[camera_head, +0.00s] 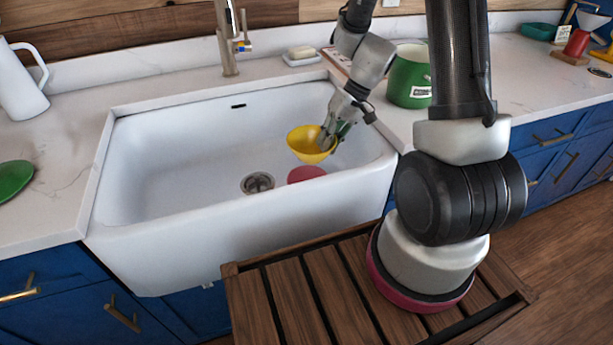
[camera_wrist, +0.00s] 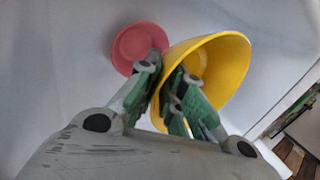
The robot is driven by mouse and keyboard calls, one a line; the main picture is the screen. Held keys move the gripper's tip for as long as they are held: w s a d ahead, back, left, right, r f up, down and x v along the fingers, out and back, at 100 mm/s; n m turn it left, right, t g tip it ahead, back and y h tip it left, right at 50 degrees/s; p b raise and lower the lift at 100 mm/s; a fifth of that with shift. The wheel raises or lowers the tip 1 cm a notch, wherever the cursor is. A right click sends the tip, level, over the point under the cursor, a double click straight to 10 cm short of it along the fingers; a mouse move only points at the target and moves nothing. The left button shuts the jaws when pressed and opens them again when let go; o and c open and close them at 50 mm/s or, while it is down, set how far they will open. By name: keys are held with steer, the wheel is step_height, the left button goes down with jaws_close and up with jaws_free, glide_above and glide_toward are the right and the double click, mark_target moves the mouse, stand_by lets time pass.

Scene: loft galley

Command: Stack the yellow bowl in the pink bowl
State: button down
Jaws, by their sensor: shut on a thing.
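The yellow bowl (camera_head: 306,143) is held by my gripper (camera_head: 331,139) inside the white sink, above the sink floor. In the wrist view the yellow bowl (camera_wrist: 237,62) is tilted, with the green finger pads of my gripper (camera_wrist: 170,92) shut on its wall, one finger outside and one inside. The pink bowl (camera_head: 306,174) sits in the sink near the front wall, just below the yellow bowl in the head view. In the wrist view the pink bowl (camera_wrist: 128,45) is beyond and left of the yellow bowl, partly covered by a finger. The two bowls appear apart.
The white sink (camera_head: 170,160) has a drain (camera_head: 257,182) left of the pink bowl and free floor at left. A faucet (camera_head: 228,45) rises behind it. A green canister (camera_head: 409,77) and a soap dish (camera_head: 301,58) stand on the counter, a white pitcher (camera_head: 18,85) at far left.

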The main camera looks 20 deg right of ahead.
steer(key=shift+f, duration=0.45)
steer(key=shift+n, duration=0.3)
step_height(320, 180, down, 9)
steer(key=shift+w+f, duration=0.1)
steer(key=shift+f, duration=0.1)
steer(key=shift+f, duration=0.1)
steer(key=shift+f, duration=0.4)
steer(key=c, duration=1.5)
jaws_free()
steer(key=shift+c, duration=0.2)
steer(key=s+d+r+t+h, duration=0.1)
steer(key=s+d+r, duration=0.15)
steer(key=r, duration=1.05)
steer(key=s+d+r+h, duration=0.1)
steer(key=s+d+r, duration=0.15)
steer(key=r, duration=0.95)
steer(key=s+d+r+m+t+h, duration=0.1)
steer(key=s+d+r+t+h, duration=0.2)
steer(key=s+r, duration=0.8)
steer(key=shift+s+r+t, duration=0.25)
steer(key=shift+s+t, duration=0.05)
steer(key=shift+s, duration=0.55)
